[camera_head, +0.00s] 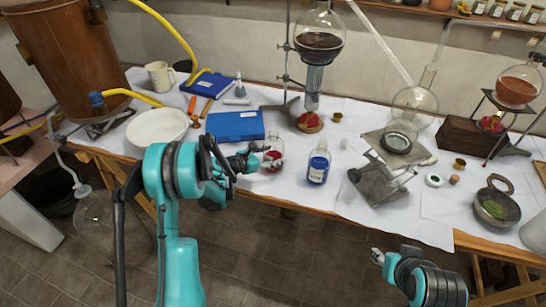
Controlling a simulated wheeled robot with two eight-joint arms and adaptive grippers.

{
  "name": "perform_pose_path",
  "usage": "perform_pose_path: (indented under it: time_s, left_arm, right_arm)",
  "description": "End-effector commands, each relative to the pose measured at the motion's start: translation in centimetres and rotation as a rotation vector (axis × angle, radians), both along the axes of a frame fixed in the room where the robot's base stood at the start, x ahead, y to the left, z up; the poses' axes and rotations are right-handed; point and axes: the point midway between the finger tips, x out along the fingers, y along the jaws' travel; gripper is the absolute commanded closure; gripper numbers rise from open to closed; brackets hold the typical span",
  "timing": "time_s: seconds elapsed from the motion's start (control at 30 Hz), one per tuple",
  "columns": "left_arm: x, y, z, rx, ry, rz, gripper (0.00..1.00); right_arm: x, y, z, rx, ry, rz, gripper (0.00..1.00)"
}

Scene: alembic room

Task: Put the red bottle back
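The red bottle (273,160), a small clear bottle with red contents, stands upright near the front edge of the white-covered table. My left gripper (254,158) is at its left side, with the fingertips close to or touching it. The gap between those fingers is too small to make out, so I cannot tell whether they hold the bottle. A blue bottle (318,165) stands upright to the right of the red one. My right gripper (377,256) is low in front of the table, away from the bottles; its finger opening is unclear.
A blue case (236,126) lies behind my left gripper, and a white bowl (157,127) stands to the left. A metal stand (378,186) with a flask is right of the blue bottle. A large glass apparatus (319,38) rises behind. A mortar (497,208) stands far right.

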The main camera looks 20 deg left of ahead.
Motion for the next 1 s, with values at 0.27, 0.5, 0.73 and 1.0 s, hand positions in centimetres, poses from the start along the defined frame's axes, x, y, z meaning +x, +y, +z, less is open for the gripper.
perform_pose_path:
  time_s: [0.27,0.5,0.73,1.0]
  left_arm:
    - [0.0,0.0,-0.3,0.0,0.0,0.0,0.27]
    - [0.0,0.0,-0.1,0.0,0.0,0.0,0.11]
    - [0.0,0.0,0.3,0.0,0.0,0.0,0.11]
    - [-4.0,2.9,2.2,0.0,0.0,0.004,0.11]
  right_arm:
    - [0.0,0.0,-0.2,0.0,0.0,0.0,0.6]
    - [0.0,0.0,-0.2,0.0,0.0,0.0,0.6]
    - [0.0,0.0,0.3,0.0,0.0,0.0,0.6]
    - [0.0,0.0,1.8,0.0,0.0,0.0,0.6]
